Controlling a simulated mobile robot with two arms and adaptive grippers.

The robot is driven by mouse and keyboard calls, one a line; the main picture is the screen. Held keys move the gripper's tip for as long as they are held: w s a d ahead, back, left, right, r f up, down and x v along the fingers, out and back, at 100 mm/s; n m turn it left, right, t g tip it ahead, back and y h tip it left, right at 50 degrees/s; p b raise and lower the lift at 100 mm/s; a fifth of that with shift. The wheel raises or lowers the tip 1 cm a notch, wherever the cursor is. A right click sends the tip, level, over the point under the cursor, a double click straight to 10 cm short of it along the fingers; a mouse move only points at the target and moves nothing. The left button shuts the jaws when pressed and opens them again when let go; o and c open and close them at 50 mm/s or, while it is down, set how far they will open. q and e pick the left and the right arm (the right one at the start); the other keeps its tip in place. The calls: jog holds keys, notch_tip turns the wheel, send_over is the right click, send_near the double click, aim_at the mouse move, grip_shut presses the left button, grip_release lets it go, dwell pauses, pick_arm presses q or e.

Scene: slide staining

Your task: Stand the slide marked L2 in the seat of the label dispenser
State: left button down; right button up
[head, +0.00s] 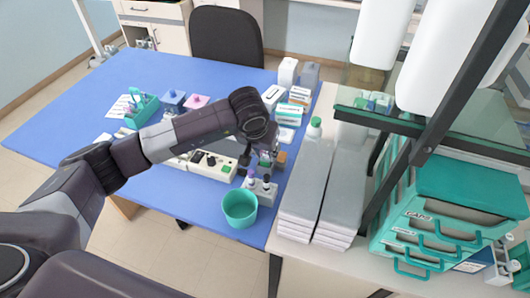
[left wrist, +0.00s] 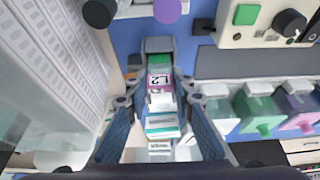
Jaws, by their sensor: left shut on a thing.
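My left gripper (head: 268,152) is above the right part of the blue table in the head view. In the left wrist view its two blue fingers (left wrist: 160,98) are closed in around the slide marked L2 (left wrist: 158,82), which has a pink band and a white label. A grey holder with a green part (left wrist: 158,45), which looks like the label dispenser, lies right at the far end of the slide. I cannot tell whether the slide is seated in it or just above it. The gripper and arm hide much of this spot in the head view. My right gripper is not in view.
A green cup (head: 240,209) and a small grey rack (head: 262,188) stand in front of the gripper. A white control panel (head: 208,166) lies to its left, and small boxes (head: 290,112) stand behind. Long grey-white slide trays (head: 306,185) are close on the right.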

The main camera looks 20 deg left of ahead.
pick_arm(q)
jog(key=shift+f+b, duration=0.3)
jog(key=shift+b, duration=0.2)
dwell(0.3)
jog(key=c, duration=1.6)
grip_release()
jog(key=shift+r, duration=0.1)
jog(key=v, duration=1.2)
